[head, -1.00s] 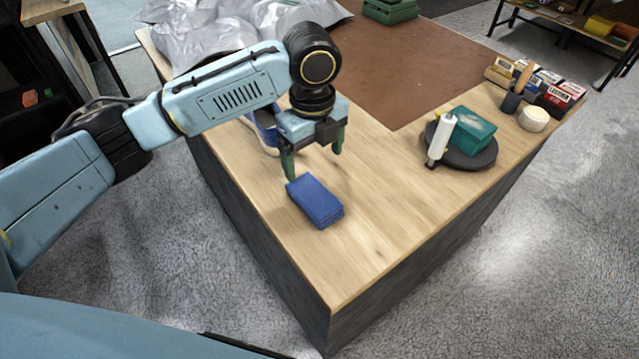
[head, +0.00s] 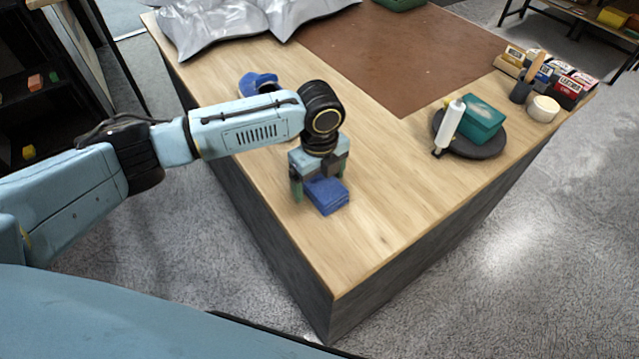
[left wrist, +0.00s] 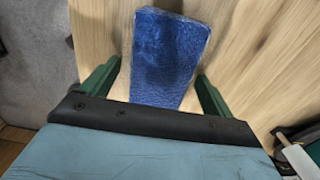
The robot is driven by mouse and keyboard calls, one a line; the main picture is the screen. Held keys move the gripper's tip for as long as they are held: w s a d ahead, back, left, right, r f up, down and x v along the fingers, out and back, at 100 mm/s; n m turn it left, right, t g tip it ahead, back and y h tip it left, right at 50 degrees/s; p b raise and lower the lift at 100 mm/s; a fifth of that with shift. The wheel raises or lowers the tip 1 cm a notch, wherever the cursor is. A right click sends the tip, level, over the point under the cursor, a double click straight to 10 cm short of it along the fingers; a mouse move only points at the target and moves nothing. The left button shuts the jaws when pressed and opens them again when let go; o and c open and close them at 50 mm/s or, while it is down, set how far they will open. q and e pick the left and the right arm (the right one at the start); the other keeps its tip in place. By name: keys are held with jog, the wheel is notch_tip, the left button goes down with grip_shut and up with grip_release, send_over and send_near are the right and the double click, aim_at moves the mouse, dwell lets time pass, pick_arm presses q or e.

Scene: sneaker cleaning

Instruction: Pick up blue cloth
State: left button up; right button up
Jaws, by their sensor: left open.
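The blue cloth (head: 328,196) is a folded, thick rectangular pad lying on the wooden tabletop near its front left edge. In the left wrist view the cloth (left wrist: 168,55) lies between the two green fingers, with a gap on each side. My left gripper (head: 318,190) is open right over the cloth and pointing down; it also shows in the left wrist view (left wrist: 158,85). It partly hides the cloth's far end in the head view. My right gripper is not in view.
A blue shoe (head: 258,84) stands behind my left arm. Silver bags (head: 215,25) lie at the back left. A dark round tray (head: 480,148) with a teal box (head: 482,118) and a white bottle (head: 450,125) is at the right. The tabletop right of the cloth is clear.

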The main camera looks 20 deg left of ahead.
aim_at(320, 181)
pick_arm(q)
jog(key=shift+f, duration=0.2)
jog(key=c, duration=1.1)
jog(key=shift+o, duration=0.2)
notch_tip(320, 181, up, 10)
jog(key=shift+r+p, duration=0.1)
jog(key=shift+p, duration=0.2)
jog(key=o, duration=0.4)
jog(key=c, duration=0.3)
